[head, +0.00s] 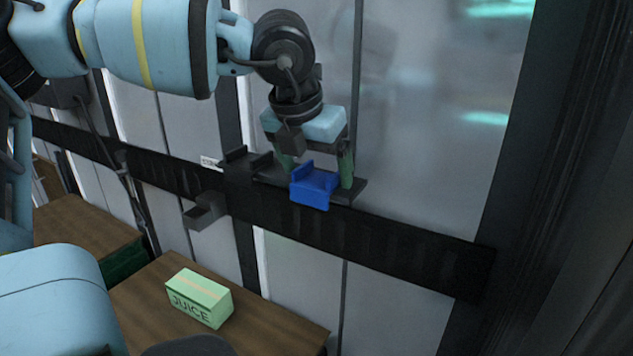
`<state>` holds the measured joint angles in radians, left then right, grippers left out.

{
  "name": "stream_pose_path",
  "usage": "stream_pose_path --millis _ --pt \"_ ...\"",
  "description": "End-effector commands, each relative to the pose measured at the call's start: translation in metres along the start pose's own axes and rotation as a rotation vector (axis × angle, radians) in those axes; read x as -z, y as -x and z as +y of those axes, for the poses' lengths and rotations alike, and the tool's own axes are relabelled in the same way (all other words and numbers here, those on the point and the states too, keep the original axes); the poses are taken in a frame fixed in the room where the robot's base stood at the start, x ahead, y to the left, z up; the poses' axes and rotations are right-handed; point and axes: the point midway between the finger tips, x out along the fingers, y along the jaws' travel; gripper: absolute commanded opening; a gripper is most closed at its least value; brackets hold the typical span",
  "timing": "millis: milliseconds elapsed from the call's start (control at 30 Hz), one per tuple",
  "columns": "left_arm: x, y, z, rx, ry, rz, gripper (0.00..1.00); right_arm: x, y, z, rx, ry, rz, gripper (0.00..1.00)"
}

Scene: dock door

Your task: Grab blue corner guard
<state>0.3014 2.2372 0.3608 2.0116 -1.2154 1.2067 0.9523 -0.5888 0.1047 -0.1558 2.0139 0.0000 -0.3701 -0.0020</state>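The blue corner guard (314,187) sits on a dark ledge fixed to the black rail across the door. My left gripper (318,172) comes down from above, with its two green fingers apart on either side of the guard. The right finger is close to the guard's right side, and the left finger is partly behind its left side. I cannot tell whether either finger touches it. My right gripper is not in view.
A black rail (400,248) crosses the grey door, with a dark bracket (207,211) sticking out left of the guard. Below, a green juice box (199,297) stands on a wooden surface (150,310). A dark door frame rises at the right.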

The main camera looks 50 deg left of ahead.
Motion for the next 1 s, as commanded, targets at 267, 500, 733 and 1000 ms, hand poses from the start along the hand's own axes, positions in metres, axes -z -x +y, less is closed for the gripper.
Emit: stream_pose_path --millis 267,500,733,1000 --pt "0.0 0.0 0.0 0.0 0.0 0.0 0.48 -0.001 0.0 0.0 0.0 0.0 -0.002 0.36" --pt "0.0 0.001 0.0 0.001 0.0 -0.001 0.4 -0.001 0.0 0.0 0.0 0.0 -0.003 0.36" --pt "-0.003 0.006 0.0 0.001 0.0 -0.002 0.4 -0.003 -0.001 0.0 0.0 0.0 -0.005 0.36" --pt "-0.012 0.035 0.0 0.001 0.0 -0.003 0.4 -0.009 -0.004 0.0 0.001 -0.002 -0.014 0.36"
